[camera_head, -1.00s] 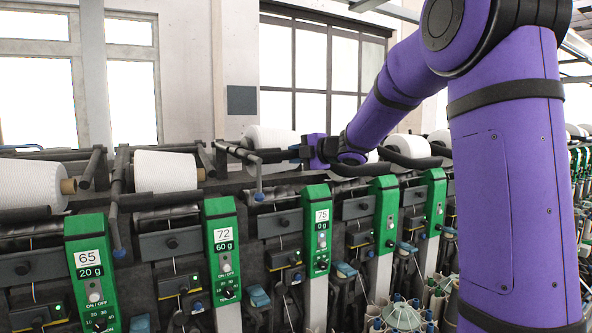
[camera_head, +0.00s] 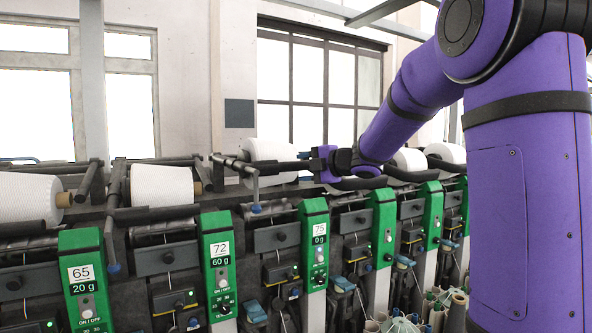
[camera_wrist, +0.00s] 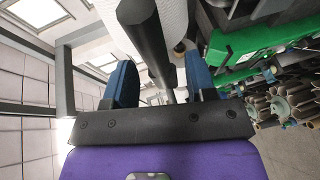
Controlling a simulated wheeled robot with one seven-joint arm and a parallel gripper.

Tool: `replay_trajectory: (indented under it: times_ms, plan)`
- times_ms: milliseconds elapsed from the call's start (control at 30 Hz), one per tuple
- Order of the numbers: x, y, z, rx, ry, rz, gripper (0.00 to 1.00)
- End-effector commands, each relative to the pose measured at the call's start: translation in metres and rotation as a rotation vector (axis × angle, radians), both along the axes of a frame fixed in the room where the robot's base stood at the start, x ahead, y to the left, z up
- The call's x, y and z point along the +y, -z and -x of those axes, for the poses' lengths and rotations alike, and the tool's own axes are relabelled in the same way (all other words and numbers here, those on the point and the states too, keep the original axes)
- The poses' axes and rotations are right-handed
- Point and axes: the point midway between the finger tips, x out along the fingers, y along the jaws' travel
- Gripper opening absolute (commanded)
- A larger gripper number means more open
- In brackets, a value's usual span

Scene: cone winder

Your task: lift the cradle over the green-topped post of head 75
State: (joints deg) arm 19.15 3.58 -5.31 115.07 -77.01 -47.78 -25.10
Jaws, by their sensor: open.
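Head 75 has a green-topped post (camera_head: 315,246) with a white label reading 75 and a display reading 0 g. Its cradle (camera_head: 236,162) is a dark bar frame, lying up behind and left of the post, in front of a white cone (camera_head: 268,151). A rod with a blue tip hangs from it. My gripper (camera_head: 308,165) is at the right end of the cradle bar, above and behind the post. In the wrist view my gripper (camera_wrist: 161,72) is open, its two blue fingers apart. A dark bar (camera_wrist: 150,45) runs between them; contact cannot be told.
Head 72's post (camera_head: 217,262) and head 65's post (camera_head: 82,285) stand to the left, with their own cones and bars. More green posts (camera_head: 383,232) continue to the right, close to my arm. Windows and a wall lie behind; the space above the machine is free.

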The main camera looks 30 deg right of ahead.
Motion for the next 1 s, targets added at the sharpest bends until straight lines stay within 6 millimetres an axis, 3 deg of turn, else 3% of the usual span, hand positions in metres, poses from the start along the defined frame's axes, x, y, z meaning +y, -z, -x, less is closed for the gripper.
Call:
replay_trajectory:
  times_ms: [200, 400, 1000]
  plan:
    - [-0.015, -0.008, 0.037, -0.001, 0.001, 0.001, 0.51]
    - [-0.023, -0.011, 0.055, -0.001, 0.001, 0.0, 0.51]
    - [-0.025, -0.012, 0.059, 0.0, -0.001, 0.0, 0.51]
